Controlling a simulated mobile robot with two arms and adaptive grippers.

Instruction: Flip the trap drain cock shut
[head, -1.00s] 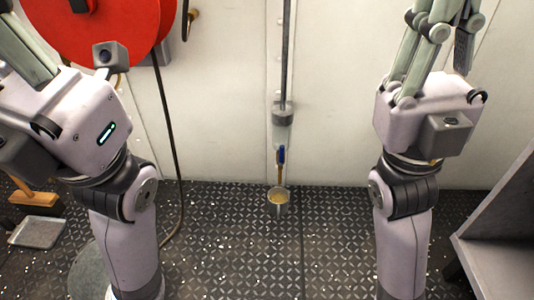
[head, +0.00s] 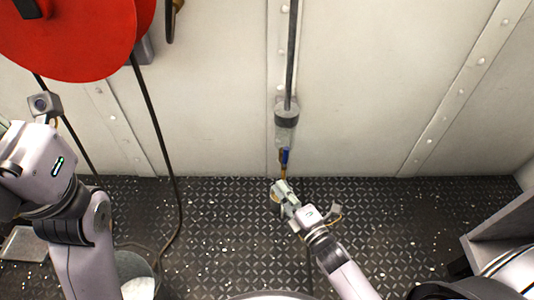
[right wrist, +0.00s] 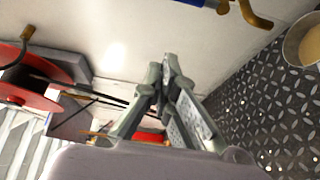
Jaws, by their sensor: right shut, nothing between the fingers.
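The trap (head: 286,118) is a clear bowl with a grey collar under a vertical pipe on the wall. Below it, the drain cock has a blue lever (head: 284,156) lying roughly in line with the brass outlet. Lever (right wrist: 207,3) and brass spout (right wrist: 252,14) also show at the top of the right wrist view. A cup (right wrist: 303,42) with tan liquid is below the spout; my gripper partly hides it in the head view. My right gripper (head: 281,184) is shut and empty, just below the lever and apart from it. My left gripper's fingers are out of view.
A red hose reel (head: 70,35) hangs at upper left, its dark hose (head: 158,120) running down to the floor. A bucket (head: 125,262) and a tray (head: 24,244) are at lower left. A grey shelf unit (head: 500,215) stands at right.

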